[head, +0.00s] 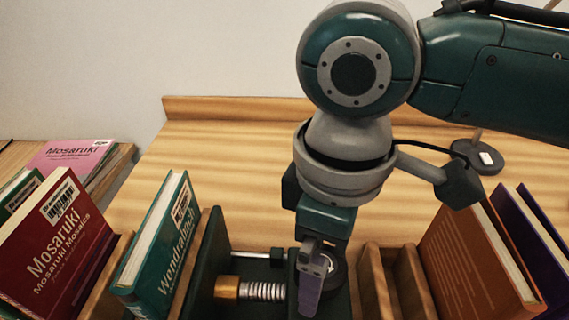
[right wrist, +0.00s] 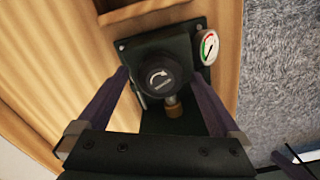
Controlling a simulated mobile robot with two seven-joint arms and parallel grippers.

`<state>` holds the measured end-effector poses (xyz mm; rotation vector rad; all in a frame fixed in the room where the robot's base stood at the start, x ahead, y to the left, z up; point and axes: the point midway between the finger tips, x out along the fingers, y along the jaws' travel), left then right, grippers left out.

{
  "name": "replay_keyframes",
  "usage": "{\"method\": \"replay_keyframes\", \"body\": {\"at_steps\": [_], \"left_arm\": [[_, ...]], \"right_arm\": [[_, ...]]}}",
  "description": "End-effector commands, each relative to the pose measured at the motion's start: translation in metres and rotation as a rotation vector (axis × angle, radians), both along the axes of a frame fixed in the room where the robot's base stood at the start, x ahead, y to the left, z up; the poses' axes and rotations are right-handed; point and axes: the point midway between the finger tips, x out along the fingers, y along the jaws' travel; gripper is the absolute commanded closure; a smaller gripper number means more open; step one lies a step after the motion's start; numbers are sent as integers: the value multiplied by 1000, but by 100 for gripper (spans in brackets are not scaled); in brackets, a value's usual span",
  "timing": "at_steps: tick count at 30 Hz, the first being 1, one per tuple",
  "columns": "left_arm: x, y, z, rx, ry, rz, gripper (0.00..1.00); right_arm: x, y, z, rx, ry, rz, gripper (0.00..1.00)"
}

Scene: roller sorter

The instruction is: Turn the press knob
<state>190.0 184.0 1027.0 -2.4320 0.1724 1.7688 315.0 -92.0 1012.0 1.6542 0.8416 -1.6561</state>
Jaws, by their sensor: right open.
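The press knob (right wrist: 163,77) is a round black knob with a white curved arrow on its face, on a dark plate. In the head view the knob (head: 331,267) is partly hidden behind my right gripper (head: 314,278). In the right wrist view my right gripper (right wrist: 160,82) is open, with one purple finger on each side of the knob and a gap visible on both sides. The dark press (head: 207,262) has a spring (head: 264,291) and a brass-coloured part (head: 227,287) left of the knob. My left gripper is not in view.
A round gauge (right wrist: 208,47) sits beside the knob. A teal book (head: 155,250) and a red book (head: 55,245) stand left of the press; a wooden slotted rack (head: 372,285) and an orange-brown book (head: 475,262) stand right. The table (head: 225,150) behind is mostly clear.

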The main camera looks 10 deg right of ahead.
Motion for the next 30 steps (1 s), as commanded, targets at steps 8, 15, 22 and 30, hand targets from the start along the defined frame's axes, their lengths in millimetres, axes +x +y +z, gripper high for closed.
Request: {"method": "replay_keyframes", "body": {"at_steps": [8,15,22,30], "left_arm": [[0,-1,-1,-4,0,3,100],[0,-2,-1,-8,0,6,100],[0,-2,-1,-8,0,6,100],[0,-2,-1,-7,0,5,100]], "right_arm": [[0,0,-7,0,-1,1,0],[0,0,-7,0,-1,1,18],[0,0,-6,0,-1,1,44],[0,0,-6,0,-1,1,74]]}}
